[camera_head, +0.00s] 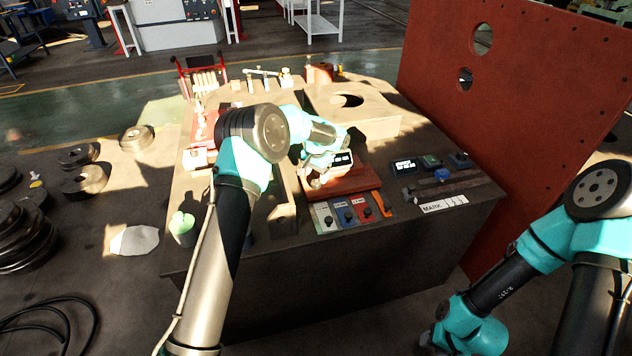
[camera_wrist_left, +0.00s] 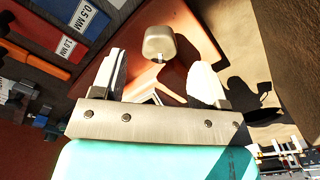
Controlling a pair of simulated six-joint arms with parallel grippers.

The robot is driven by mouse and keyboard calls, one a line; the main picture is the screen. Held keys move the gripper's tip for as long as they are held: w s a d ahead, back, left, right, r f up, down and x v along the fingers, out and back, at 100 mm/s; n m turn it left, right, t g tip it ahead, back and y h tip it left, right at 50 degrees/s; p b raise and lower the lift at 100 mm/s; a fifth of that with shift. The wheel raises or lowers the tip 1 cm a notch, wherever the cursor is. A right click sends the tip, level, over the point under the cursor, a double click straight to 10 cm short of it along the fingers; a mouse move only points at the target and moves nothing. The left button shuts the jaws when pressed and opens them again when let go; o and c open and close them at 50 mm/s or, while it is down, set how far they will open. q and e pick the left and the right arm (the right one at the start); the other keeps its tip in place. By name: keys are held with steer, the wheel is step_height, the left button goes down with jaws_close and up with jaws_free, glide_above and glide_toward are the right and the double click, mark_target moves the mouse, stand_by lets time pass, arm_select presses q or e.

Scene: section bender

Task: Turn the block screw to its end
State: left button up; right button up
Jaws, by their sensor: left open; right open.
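A pale metal knob on a short stem, likely the block screw (camera_wrist_left: 158,43), stands above a red block (camera_wrist_left: 185,22) in the left wrist view. My left gripper (camera_wrist_left: 162,78) is open, with one pale finger on each side just short of the knob. The knob is beyond the fingertips' middle, and I see no contact. In the head view my left gripper (camera_head: 316,178) is over the red block (camera_head: 345,182) at the bench's middle; my wrist hides much there. My right arm is at the lower right, with its gripper out of the picture.
Labelled grey, blue (camera_head: 344,216) and red gauges lie at the bench's front, beside an orange-handled tool (camera_head: 381,204). A green-topped cup (camera_head: 183,228) stands at the left corner. A tall red plate (camera_head: 520,110) rises at right. Metal rings (camera_head: 84,181) lie on the left floor.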

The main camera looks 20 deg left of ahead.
mark_target(316, 182)
arm_select(q)
steer(key=shift+f, duration=1.9)
steer(key=shift+c, duration=0.3)
steer(key=c, duration=0.9)
steer(key=shift+o, duration=0.2)
steer(key=shift+n, duration=0.4)
steer(key=n, duration=0.3)
steer(key=shift+n, duration=2.1)
